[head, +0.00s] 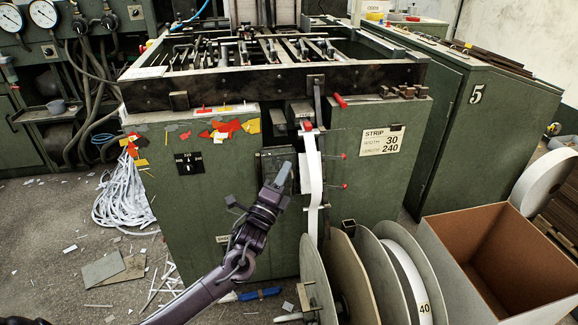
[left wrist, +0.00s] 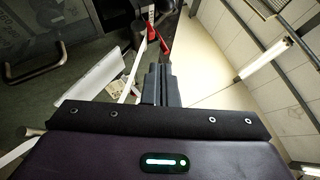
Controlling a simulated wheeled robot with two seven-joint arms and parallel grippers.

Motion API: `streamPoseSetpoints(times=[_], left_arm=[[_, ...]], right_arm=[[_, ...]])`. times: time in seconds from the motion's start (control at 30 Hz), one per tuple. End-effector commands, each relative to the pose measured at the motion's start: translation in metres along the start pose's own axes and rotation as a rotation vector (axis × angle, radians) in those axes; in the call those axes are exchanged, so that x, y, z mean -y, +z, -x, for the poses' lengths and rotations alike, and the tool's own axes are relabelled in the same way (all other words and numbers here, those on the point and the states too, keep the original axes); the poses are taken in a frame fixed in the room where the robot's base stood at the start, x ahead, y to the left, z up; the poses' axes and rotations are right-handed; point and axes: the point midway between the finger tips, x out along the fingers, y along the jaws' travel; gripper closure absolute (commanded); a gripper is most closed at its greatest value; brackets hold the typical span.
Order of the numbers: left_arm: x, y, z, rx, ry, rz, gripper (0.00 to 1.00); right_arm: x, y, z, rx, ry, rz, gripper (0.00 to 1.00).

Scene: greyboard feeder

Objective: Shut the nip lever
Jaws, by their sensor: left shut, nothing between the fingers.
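A red handle (head: 340,101) sticks out beside the upright metal bar on the front of the green feeder (head: 220,200). A smaller red piece (head: 307,126) sits at the top of the hanging white strip (head: 313,180). I cannot tell for sure which red piece is the nip lever. In the left wrist view red parts (left wrist: 152,31) show beyond my fingertips. My left gripper (head: 284,175) is shut and empty, in front of the feeder, left of the strip and below the red pieces. It also shows in the left wrist view (left wrist: 159,72). My right gripper is out of view.
Large grey reel discs (head: 345,275) and an open cardboard box (head: 500,255) stand at lower right. Thin red-tipped pins (head: 344,186) stick out right of the strip. Scrap strips (head: 122,195) and offcuts lie on the floor at left.

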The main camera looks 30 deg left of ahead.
Motion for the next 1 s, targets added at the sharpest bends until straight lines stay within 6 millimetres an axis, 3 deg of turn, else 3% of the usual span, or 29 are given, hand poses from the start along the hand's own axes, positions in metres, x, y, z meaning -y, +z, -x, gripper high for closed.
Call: streamPoseSetpoints(times=[0.3,0.43,1.0], left_arm=[[0.013,0.001,0.051,-0.002,0.001,0.001,1.00],[0.016,0.001,0.065,-0.001,0.001,0.000,1.00],[0.018,0.002,0.071,0.000,0.000,0.000,1.00]], right_arm=[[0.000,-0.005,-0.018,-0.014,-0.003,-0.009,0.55],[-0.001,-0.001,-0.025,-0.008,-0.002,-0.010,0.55],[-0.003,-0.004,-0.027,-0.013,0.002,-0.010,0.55]])
